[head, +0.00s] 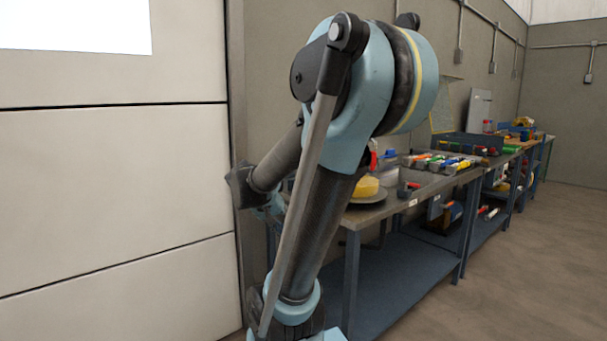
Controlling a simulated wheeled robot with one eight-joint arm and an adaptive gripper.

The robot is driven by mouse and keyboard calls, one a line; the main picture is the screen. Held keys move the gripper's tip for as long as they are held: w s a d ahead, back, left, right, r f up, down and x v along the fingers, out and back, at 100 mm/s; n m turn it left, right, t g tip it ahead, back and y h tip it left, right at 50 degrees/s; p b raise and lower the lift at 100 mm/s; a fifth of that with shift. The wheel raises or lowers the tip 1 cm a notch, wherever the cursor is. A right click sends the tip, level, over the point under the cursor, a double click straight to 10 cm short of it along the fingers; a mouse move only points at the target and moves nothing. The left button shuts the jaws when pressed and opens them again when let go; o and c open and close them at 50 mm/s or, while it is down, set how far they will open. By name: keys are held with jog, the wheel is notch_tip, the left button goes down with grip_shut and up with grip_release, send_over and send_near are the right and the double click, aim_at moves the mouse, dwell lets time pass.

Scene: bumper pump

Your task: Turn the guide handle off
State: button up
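I cannot make out the guide handle in the head view. A large jointed arm of light-blue joints and dark tubes, which looks like my own, fills the middle and covers what lies behind it. Its upper joint bends over, and a dark tube runs down to the left, to a dark angular part in front of the wall's edge. Beyond that part, the end of the arm is hidden or too unclear to tell. I see no gripper fingers, and no contact with a handle shows.
A long workbench (375,212) runs back along the right wall, with several tools and parts on top. A yellow object (366,187) sits on a round plate at its near end. A pale panelled wall (110,190) stands close on the left. The floor (520,270) at the right is clear.

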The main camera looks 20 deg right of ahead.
jog(key=w+r+m+t+h, duration=0.1)
jog(key=w+r+m+h, duration=0.2)
jog(key=w, duration=0.5)
jog(key=w+d+r+m+t+h, duration=0.1)
jog(key=w+r+m+h, duration=0.1)
jog(key=w+r+h, duration=0.35)
jog(key=w+r+m+t+h, duration=0.1)
jog(key=w+r+m, duration=0.1)
jog(key=w, duration=0.7)
jog(key=shift+m, duration=0.3)
jog(key=x, duration=1.7)
jog(key=shift+d+r, duration=0.2)
jog(key=shift+d, duration=0.25)
grip_shut()
